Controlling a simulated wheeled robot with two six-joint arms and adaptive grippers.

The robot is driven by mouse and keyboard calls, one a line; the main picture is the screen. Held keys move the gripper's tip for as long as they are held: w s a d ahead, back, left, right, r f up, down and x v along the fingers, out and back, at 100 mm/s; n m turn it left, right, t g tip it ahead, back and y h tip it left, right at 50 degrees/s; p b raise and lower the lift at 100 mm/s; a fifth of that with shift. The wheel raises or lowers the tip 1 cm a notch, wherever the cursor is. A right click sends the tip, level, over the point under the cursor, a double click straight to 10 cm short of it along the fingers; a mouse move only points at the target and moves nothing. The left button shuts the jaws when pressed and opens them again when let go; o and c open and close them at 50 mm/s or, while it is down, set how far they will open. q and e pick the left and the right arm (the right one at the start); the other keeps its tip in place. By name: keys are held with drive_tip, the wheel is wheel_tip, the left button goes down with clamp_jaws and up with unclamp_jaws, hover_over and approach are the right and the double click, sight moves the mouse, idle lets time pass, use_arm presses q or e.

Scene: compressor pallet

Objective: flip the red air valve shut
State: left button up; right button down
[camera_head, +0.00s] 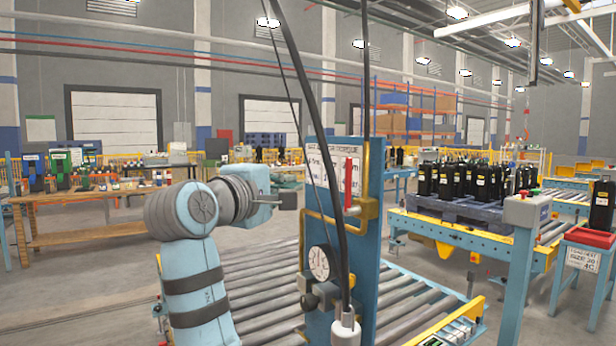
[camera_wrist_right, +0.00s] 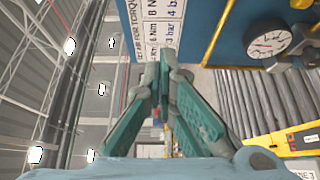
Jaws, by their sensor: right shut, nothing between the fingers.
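The red air valve (camera_head: 348,182) is on the blue upright panel (camera_head: 366,265) in the head view. Its red lever stands upright above a brass-coloured fitting. My right gripper (camera_head: 289,200) is shut and empty, to the left of the panel, pointing toward it at about the height of the lever's lower end. It appears apart from the lever. In the right wrist view the closed fingers (camera_wrist_right: 163,72) meet just below the printed placard (camera_wrist_right: 160,22). The red lever does not show there. My left gripper is out of view.
A round gauge (camera_head: 319,263) sits low on the panel; it also shows in the wrist view (camera_wrist_right: 268,44). A yellow bent rail (camera_head: 304,225) sticks out at the panel's left edge. Dark hoses (camera_head: 318,150) hang in front of the panel. A roller conveyor (camera_head: 262,275) lies behind.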

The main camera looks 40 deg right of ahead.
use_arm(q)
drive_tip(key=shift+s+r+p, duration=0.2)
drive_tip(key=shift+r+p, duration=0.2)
use_arm(e)
drive_tip(key=d, duration=0.9)
drive_tip(key=shift+d+r, duration=0.2)
drive_tip(key=shift+r, duration=0.05)
